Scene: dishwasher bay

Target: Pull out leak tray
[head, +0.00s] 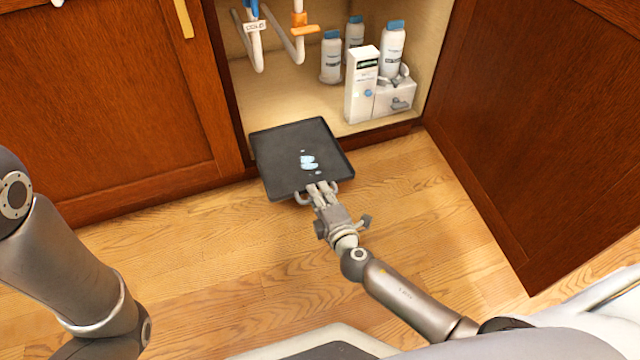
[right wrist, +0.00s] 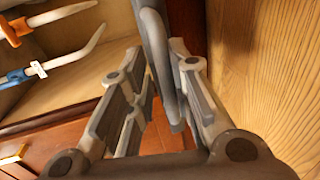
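The leak tray (head: 285,150) is a flat black tray with a raised rim and small pale-blue wet patches on it. It juts out of the open cabinet past the front edge of the cabinet floor. A grey handle (head: 301,199) is on its front edge; in the right wrist view the handle (right wrist: 158,50) runs between the fingers. My right gripper (head: 322,192) is at the tray's front edge, its fingers closed in on both sides of the handle. Contact is partly hidden. My left gripper is out of view; only part of that arm shows at left.
White bottles (head: 331,57) and a white box (head: 361,85) stand on the cabinet floor at right. Pipes with an orange valve (head: 299,22) hang at the back. The open door (head: 530,110) bounds the right side. The wooden floor (head: 200,250) before the tray is clear.

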